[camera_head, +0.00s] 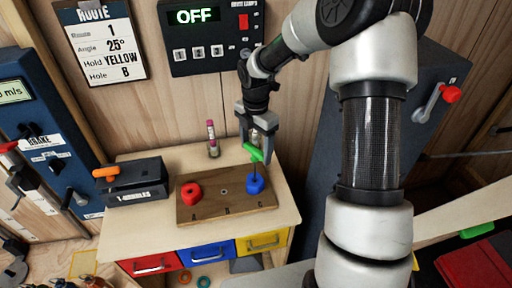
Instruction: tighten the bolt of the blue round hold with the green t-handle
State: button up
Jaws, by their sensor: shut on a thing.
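The blue round hold (256,188) sits at the right end of a brown wooden board (226,206) on the bench. The green t-handle (255,153) stands over it, its thin shaft running down to the hold. Whether the tip is seated in the bolt is too small to tell. My gripper (252,143) points down above the blue hold and is shut on the green t-handle. The bolt itself is hidden by the hold and shaft.
A red hold (189,193) sits at the board's left end. A black T-handles box (136,183) with an orange handle (106,173) stands left of it. A small bottle-like item (212,140) stands behind the board. Red, blue and yellow drawers (207,252) are below.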

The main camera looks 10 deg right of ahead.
notch_tip(320, 180, up, 12)
dwell(0.9)
